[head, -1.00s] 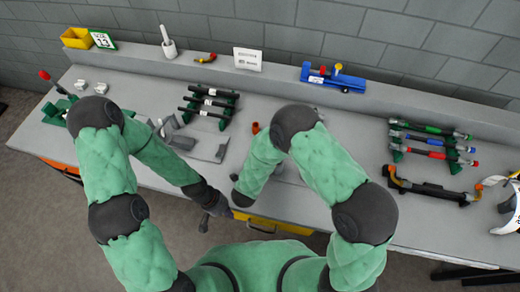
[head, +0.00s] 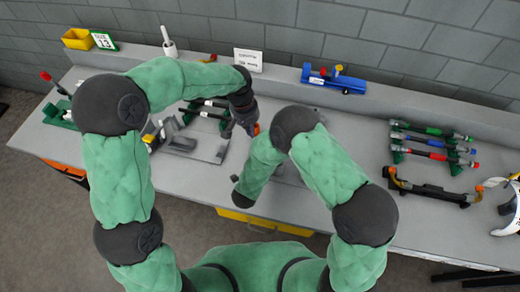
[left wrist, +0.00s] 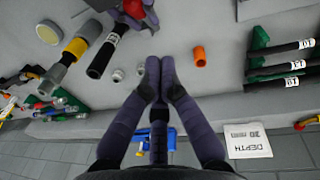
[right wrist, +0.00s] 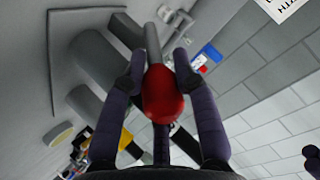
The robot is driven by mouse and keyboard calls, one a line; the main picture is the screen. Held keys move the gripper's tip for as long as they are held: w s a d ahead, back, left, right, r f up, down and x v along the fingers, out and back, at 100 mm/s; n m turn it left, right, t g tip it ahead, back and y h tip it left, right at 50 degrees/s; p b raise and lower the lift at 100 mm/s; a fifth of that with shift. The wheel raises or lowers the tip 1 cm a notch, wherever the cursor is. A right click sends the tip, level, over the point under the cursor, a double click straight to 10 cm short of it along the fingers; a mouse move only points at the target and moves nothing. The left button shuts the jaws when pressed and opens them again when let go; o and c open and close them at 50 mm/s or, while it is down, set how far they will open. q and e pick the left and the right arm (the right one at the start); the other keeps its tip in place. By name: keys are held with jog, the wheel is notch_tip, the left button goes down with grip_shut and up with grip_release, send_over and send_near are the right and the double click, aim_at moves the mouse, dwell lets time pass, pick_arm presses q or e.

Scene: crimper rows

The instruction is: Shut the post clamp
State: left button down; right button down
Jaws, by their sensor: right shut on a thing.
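My right gripper (right wrist: 158,85) is shut on a red knob (right wrist: 162,95) at the end of a grey lever (right wrist: 152,42), in the right wrist view. Large grey parts (right wrist: 98,60) lie beside the lever; I cannot tell which belong to the post clamp. The right gripper and knob also show at the top edge of the left wrist view (left wrist: 134,10). In the head view my right forearm hides them. My left gripper (left wrist: 159,68) is empty, its fingertips together, over the bench beside an orange ring (left wrist: 200,56). In the head view it is near the bench middle (head: 252,128).
Black labelled bars (left wrist: 285,65) on green holders lie right. A blue fixture (head: 335,80) stands on the back ledge. Coloured bars (head: 432,142) lie on the bench's right.

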jog(key=shift+s+d+f, duration=0.1)
jog(key=shift+s, duration=0.05)
pick_arm(q)
jog(key=s+d+f, duration=0.1)
jog(key=d+f, duration=0.2)
jog(key=f, duration=0.8)
jog(key=shift+s, duration=0.15)
jog(key=shift+s+f, duration=0.1)
